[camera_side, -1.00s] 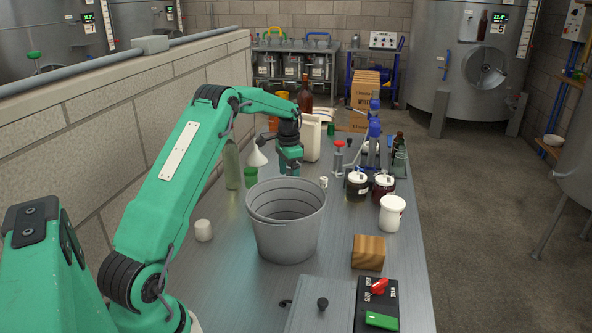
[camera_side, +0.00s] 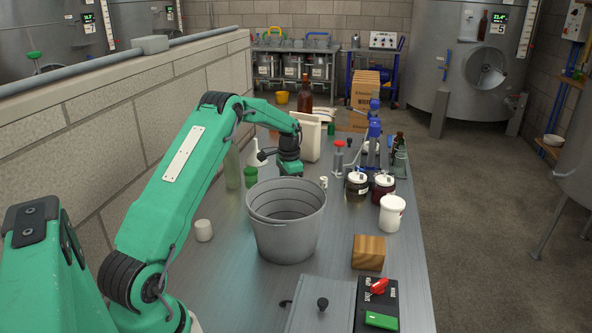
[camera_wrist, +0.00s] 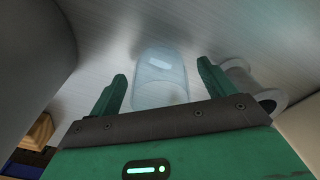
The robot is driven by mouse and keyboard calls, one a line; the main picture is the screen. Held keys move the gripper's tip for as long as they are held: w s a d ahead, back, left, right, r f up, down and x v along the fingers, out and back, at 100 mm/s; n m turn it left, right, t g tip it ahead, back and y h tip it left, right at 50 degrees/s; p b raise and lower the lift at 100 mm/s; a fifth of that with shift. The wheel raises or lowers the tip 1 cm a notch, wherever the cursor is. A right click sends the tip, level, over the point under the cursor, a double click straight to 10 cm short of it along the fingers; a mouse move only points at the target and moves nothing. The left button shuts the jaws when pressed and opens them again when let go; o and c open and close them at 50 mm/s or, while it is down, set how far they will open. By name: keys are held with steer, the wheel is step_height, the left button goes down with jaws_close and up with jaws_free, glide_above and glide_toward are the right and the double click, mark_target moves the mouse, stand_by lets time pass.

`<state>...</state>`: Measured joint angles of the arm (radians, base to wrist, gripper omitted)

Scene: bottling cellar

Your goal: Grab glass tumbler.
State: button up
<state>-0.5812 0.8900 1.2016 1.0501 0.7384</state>
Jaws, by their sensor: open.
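The glass tumbler (camera_wrist: 160,82) is a clear, pale blue glass in the wrist view. It lies between the two green fingers of my gripper (camera_wrist: 161,70), with a gap showing on each side. My gripper is open and holds nothing. In the side view my gripper (camera_side: 290,168) is low over the table, just behind the grey metal bucket (camera_side: 287,232). The tumbler cannot be made out there; the bucket and my gripper block that spot.
In the wrist view a pale flanged, spool-like object (camera_wrist: 239,78) is close by the right finger. A large grey curved wall (camera_wrist: 30,60) fills the left. In the side view a white funnel (camera_side: 255,152) and green-capped jar (camera_side: 250,177) stand left; lidded jars (camera_side: 357,186) stand right.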

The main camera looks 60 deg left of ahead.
steer(key=c, duration=1.1)
steer(key=shift+r, duration=0.15)
step_height(320, 180, up, 10)
stand_by(0.3)
